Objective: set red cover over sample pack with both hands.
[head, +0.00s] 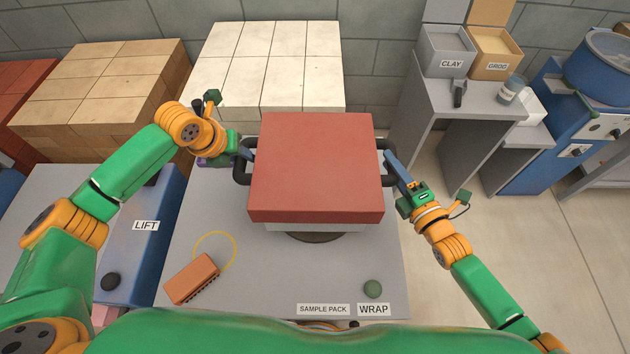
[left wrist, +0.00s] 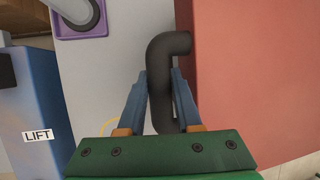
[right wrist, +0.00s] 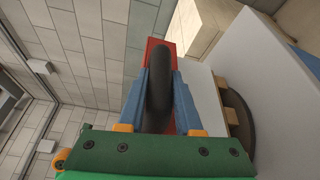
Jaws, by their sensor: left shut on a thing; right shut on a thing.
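The red cover (head: 315,165) is a large box with a dark handle on each side, held above the grey table. My left gripper (head: 246,157) is shut on its left handle, which shows between the fingers in the left wrist view (left wrist: 161,70). My right gripper (head: 392,160) is shut on its right handle, which also shows in the right wrist view (right wrist: 158,85).
A hollow orange brick (head: 192,279) and a yellow ring (head: 232,250) lie at the table's front left. Pale brick stacks (head: 275,60) stand behind; a grey shelf (head: 440,95) stands at right.

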